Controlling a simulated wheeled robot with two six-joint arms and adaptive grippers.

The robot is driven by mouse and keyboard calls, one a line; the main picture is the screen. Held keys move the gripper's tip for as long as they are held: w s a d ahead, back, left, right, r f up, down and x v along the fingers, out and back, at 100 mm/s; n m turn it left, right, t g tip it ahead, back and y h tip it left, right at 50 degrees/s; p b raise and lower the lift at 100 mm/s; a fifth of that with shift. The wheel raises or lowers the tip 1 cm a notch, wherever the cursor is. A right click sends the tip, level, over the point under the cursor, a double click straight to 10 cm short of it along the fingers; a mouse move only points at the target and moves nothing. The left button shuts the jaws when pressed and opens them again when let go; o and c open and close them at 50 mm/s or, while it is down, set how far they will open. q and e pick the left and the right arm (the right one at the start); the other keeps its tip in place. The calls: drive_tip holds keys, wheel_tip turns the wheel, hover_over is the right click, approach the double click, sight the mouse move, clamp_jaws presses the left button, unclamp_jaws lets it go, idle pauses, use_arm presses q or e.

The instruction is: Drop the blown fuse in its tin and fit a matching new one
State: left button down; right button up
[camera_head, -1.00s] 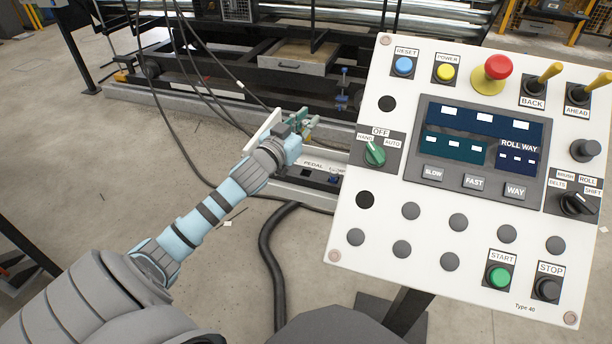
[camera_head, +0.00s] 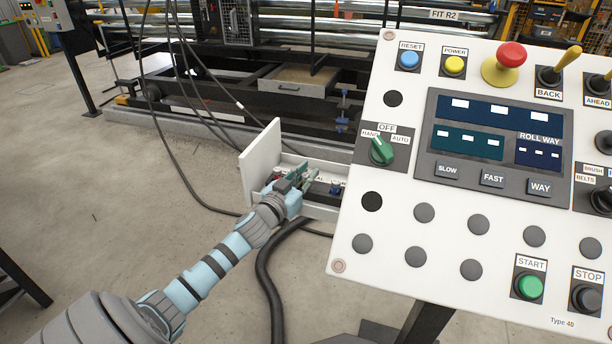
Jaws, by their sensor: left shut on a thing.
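My left gripper (camera_head: 298,178) is over the open white box behind the console's left edge, its fingers low among the contents. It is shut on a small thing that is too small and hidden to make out. The white box (camera_head: 262,162) has a tall white panel standing at its left and a dark strip of fittings inside. A reddish bit (camera_head: 277,174) and a blue part (camera_head: 336,188) show beside the gripper. I cannot tell a blown fuse, a new fuse or a tin apart here. My right gripper is not in view.
The tilted white control console (camera_head: 400,220) fills the right, close to the box. Thin cables hang behind the box, before a dark machine frame with rollers.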

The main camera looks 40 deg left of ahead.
use_arm(q)
drive_tip(key=c, duration=1.5)
unclamp_jaws()
